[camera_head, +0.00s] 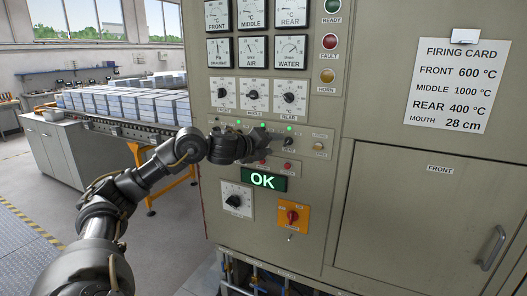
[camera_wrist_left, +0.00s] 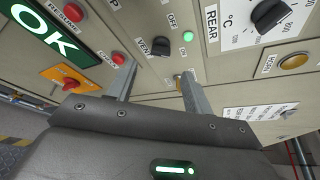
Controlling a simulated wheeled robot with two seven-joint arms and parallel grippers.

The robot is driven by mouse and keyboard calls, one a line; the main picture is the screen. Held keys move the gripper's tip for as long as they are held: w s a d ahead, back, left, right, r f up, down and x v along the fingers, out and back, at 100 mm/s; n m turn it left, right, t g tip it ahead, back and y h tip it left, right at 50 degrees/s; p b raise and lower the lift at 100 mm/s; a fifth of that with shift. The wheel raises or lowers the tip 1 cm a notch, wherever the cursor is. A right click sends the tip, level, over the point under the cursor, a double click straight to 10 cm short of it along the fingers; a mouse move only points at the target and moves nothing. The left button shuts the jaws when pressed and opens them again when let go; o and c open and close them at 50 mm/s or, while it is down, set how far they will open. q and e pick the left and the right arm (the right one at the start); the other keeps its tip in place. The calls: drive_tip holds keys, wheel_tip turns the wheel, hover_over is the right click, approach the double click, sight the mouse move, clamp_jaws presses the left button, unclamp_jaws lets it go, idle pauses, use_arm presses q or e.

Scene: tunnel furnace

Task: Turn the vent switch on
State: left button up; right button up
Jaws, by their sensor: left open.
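The vent switch (camera_wrist_left: 160,46) is a small black knob on the beige control panel, beside a VENT label. It shows in the wrist view with OFF and ON marks and a lit green lamp (camera_wrist_left: 188,36) near it. I cannot tell which mark the knob points to. My left gripper (camera_wrist_left: 159,72) is open, its two fingers reaching toward the panel on either side of the line to the knob, with nothing between them. In the head view the left gripper (camera_head: 256,144) is close in front of the switch row and hides part of it. My right gripper is not in view.
Close around are a green OK display (camera_head: 263,180), small red buttons (camera_wrist_left: 118,58), an orange plate with a red switch (camera_head: 291,217), and dial knobs (camera_head: 289,97) above. A firing card (camera_head: 457,85) hangs at right. A loaded conveyor (camera_head: 130,125) stands at left.

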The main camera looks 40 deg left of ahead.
use_arm(q)
drive_tip(key=shift+b+v, duration=0.65)
drive_tip(key=shift+v, duration=1.6)
